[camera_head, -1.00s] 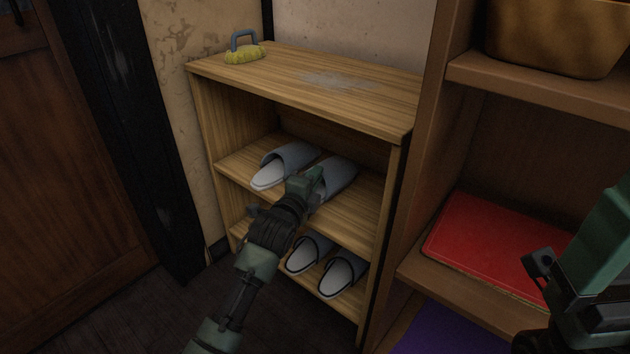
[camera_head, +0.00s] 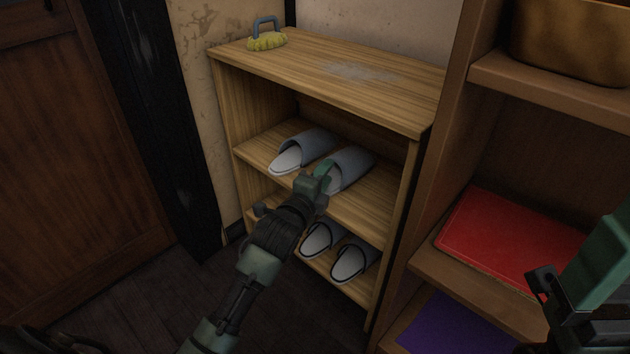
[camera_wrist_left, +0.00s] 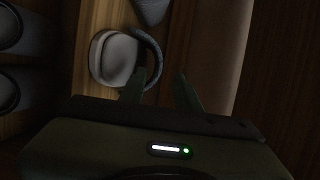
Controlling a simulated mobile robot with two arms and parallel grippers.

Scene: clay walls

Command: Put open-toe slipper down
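Two grey-blue open-toe slippers lie side by side on the middle shelf: the left one (camera_head: 304,150) and the right one (camera_head: 349,166). My left gripper (camera_head: 322,178) is at the near end of the right slipper, in front of the shelf, and hides part of it. In the left wrist view, the fingers of my left gripper (camera_wrist_left: 160,80) stand apart, with a slipper's pale sole (camera_wrist_left: 115,60) just beyond them. The slipper does not look clamped.
The wooden shoe rack (camera_head: 425,180) has another slipper pair (camera_head: 320,238) on its lower shelf. To the right, a brown cabinet (camera_head: 455,275) holds a red item (camera_head: 510,238). Dark floor (camera_head: 150,300) is free at the front left.

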